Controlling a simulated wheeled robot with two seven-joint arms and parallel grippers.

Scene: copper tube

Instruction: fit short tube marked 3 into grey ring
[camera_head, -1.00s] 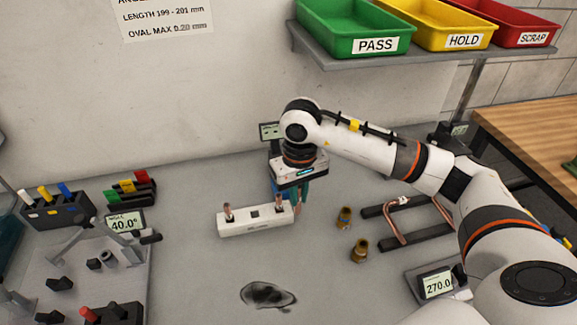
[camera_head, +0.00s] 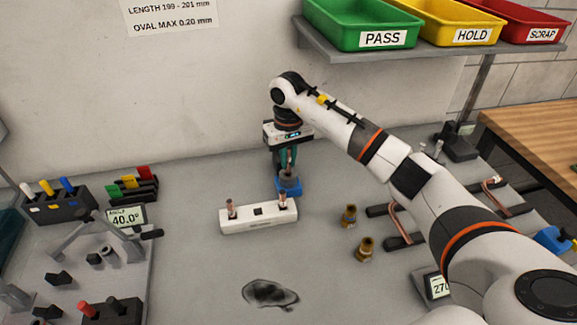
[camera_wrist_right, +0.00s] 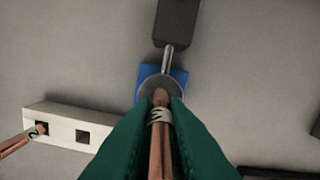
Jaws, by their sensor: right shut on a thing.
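My right gripper (camera_head: 287,160), with green fingers, is shut on a short copper tube (camera_wrist_right: 159,140) that has a white mark near its end; I cannot read the mark surely. The tube points at the grey ring (camera_wrist_right: 157,86), which sits on a blue block (camera_wrist_right: 178,74). In the head view the grey ring (camera_head: 288,173) and blue block (camera_head: 289,188) stand right below the fingers, behind the white holder. In the wrist view the tube's tip overlaps the ring; I cannot tell whether it is inside or above it. My left gripper is not in view.
The white holder (camera_head: 258,220) bears two upright copper tubes (camera_head: 232,208), with an empty square hole between them. Two brass fittings (camera_head: 349,215) stand to its right, near dark racks with bent copper tubes.

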